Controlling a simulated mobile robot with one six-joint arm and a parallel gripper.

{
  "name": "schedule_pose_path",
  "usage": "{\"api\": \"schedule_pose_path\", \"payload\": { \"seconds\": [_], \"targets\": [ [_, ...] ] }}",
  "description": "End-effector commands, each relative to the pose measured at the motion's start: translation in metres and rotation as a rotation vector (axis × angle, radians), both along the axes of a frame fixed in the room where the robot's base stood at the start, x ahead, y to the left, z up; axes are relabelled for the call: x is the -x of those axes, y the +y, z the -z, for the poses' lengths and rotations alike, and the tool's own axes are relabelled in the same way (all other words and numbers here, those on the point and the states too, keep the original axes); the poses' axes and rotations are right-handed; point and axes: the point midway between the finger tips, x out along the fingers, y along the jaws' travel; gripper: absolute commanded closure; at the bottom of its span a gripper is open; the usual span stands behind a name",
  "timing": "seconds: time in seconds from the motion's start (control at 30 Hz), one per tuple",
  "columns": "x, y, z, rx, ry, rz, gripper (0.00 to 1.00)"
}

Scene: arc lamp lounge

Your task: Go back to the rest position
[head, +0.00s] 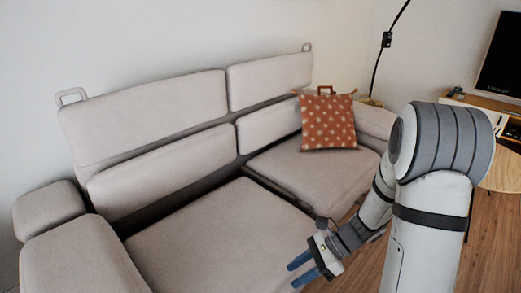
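My gripper (303,269) is at the lower middle of the head view, near the front edge of the sofa (210,218). Its two blue fingers are spread apart with a gap between them, and nothing shows between them. My arm comes down from the right side of the picture and bends toward the sofa. A red-orange cushion with pale dots (328,122) rests upright on the sofa's right seat, against the backrest, apart from my gripper.
A low wooden cabinet (485,101) with a dark screen (503,60) stands at the right. A round wooden table (503,174) is partly hidden behind my arm. Bare wood floor (494,245) shows at the lower right.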

Motion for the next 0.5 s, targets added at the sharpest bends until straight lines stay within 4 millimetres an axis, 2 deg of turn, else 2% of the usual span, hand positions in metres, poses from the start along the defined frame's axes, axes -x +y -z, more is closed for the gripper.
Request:
{"api": "schedule_pose_path", "payload": {
  "seconds": [0.03,0.27,0.5],
  "targets": [
    [0.008,0.001,-0.031,0.041,-0.075,-0.080,0.61],
    [0.042,-0.007,-0.111,0.223,-0.383,-0.451,0.61],
    [0.071,-0.024,-0.191,0.426,-0.688,-0.844,0.61]
  ]
}}
